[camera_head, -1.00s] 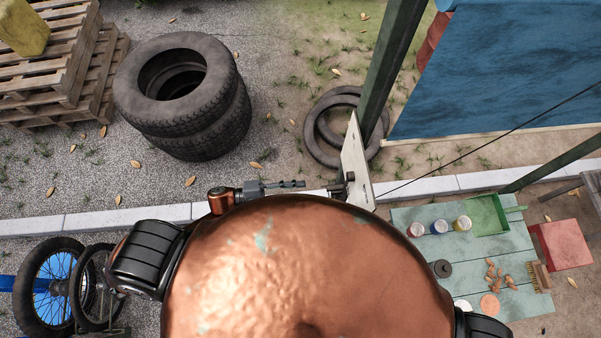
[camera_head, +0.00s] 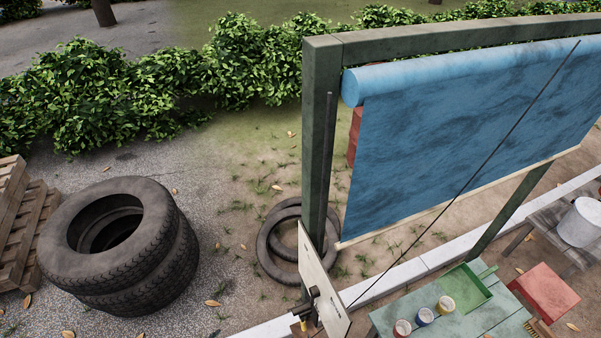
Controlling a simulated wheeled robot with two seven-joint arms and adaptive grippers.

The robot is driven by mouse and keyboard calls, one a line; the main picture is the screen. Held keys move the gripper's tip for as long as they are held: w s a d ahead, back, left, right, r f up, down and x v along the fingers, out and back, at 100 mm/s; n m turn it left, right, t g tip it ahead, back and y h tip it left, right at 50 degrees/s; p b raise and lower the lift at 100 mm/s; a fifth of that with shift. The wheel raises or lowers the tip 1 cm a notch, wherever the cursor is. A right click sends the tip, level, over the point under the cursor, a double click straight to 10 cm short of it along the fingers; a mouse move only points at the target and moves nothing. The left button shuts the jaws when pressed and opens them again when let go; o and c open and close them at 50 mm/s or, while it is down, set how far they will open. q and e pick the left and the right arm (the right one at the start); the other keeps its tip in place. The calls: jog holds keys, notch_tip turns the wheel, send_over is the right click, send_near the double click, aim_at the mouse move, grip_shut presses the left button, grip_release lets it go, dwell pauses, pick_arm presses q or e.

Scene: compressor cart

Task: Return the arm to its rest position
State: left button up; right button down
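Neither of my grippers shows in the head view, and no arm can be made out. The position of the arms and what the grippers hold cannot be seen. A pale panel (camera_head: 323,283) is beside the foot of a dark green post (camera_head: 316,150), with small dark fittings on its face at the bottom edge of the view.
Stacked tyres (camera_head: 115,245) stand at the left by wooden pallets (camera_head: 25,235). Flat tyres (camera_head: 280,240) lie behind the post. A blue tarp (camera_head: 450,130) hangs at the right. A green table (camera_head: 470,325) holds cans and a green tray (camera_head: 465,289); a red box (camera_head: 545,292) is beside it.

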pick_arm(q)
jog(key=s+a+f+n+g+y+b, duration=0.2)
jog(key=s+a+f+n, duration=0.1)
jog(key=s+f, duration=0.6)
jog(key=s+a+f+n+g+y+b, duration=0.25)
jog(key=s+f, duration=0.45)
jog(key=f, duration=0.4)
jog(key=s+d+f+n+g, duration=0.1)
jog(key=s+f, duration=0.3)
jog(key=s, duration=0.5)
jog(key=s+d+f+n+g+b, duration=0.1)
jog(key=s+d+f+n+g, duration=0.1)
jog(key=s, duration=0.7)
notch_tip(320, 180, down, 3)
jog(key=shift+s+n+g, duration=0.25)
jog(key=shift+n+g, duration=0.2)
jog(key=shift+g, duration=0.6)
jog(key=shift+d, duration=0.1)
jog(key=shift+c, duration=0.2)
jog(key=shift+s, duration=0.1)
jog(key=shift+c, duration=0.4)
